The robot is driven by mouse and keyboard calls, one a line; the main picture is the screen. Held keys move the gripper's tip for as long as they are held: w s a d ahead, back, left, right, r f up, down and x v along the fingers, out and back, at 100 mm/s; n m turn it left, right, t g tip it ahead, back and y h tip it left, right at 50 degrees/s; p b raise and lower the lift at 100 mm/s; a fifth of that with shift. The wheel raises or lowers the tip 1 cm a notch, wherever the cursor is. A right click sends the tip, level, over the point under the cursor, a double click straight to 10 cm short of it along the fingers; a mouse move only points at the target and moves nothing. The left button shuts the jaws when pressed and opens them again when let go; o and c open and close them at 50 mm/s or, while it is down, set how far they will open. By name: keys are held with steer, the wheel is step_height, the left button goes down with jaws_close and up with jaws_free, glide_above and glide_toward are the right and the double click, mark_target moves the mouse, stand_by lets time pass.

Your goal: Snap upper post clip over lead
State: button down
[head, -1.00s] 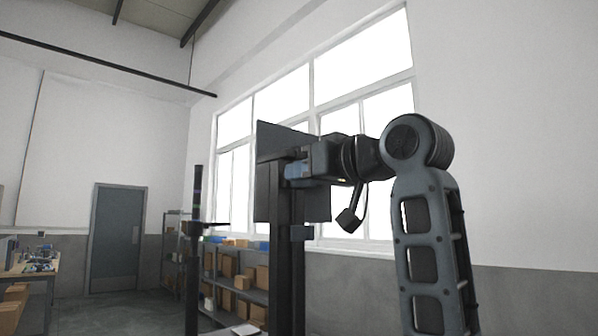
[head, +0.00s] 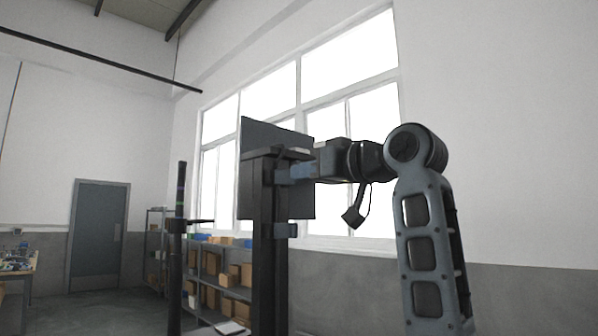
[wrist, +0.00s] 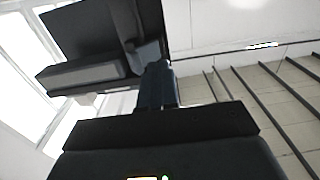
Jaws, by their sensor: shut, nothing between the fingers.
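The dark upright post (head: 263,235) stands left of my arm in the head view, with a flat dark panel (head: 292,204) behind it. A small blue-grey block, perhaps the upper clip, shows on the post in the wrist view (wrist: 148,51). A similar lower block (head: 285,230) sticks out of the post's right side. My gripper (head: 299,172) is at the post's right side near the top. In the wrist view my gripper's fingers (wrist: 157,84) are together and empty, just below the upper block in the picture. Contact is unclear. I cannot make out the lead.
A second thin dark column (head: 175,255) stands to the left. Shelving with several boxes (head: 209,291) lines the window wall behind. A door (head: 98,235) and part of a workbench (head: 18,270) are at the far left. The space right of my arm is clear.

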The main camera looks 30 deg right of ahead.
steer(key=shift+w+d, duration=0.25)
steer(key=shift+d, duration=0.5)
steer(key=shift+w+d, duration=0.25)
steer(key=shift+d, duration=0.45)
steer(key=shift+w+a, duration=0.1)
steer(key=shift+w, duration=0.15)
steer(key=shift+w+a, duration=0.1)
steer(key=shift+w, duration=0.25)
steer(key=shift+w+a, duration=0.15)
steer(key=shift+w, duration=0.25)
steer(key=shift+s, duration=0.15)
steer(key=v, duration=0.7)
